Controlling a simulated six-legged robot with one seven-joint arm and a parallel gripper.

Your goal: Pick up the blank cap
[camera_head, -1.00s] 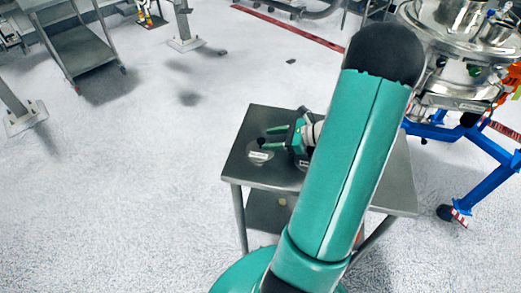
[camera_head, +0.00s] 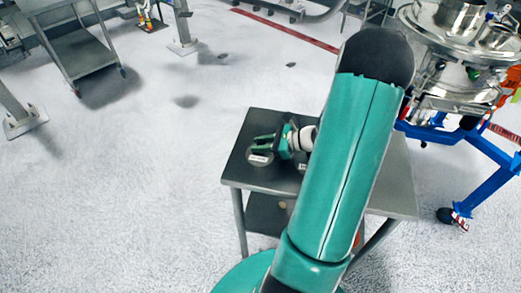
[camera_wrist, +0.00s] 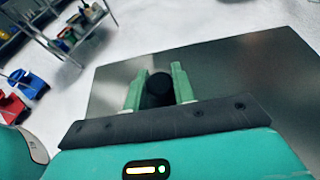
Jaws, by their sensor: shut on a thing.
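The blank cap (camera_head: 260,158) looks like a flat grey disc with a small white label, on the left part of the steel table; the label is too small to read. My gripper (camera_head: 257,145) is low over it, reaching in from the right. In the wrist view my gripper (camera_wrist: 158,75) has its two green fingers on either side of a dark round knob (camera_wrist: 159,84), shut on it. I take this knob to be the cap's. The disc below it is hidden there by the gripper body. I cannot tell whether the cap is off the table.
The steel table (camera_head: 240,176) has a second labelled disc (camera_head: 302,168), partly hidden by my arm. A steel vessel on a blue wheeled frame (camera_head: 485,187) stands to the right. A grey cart (camera_head: 80,50) is at the far left. The floor between is clear.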

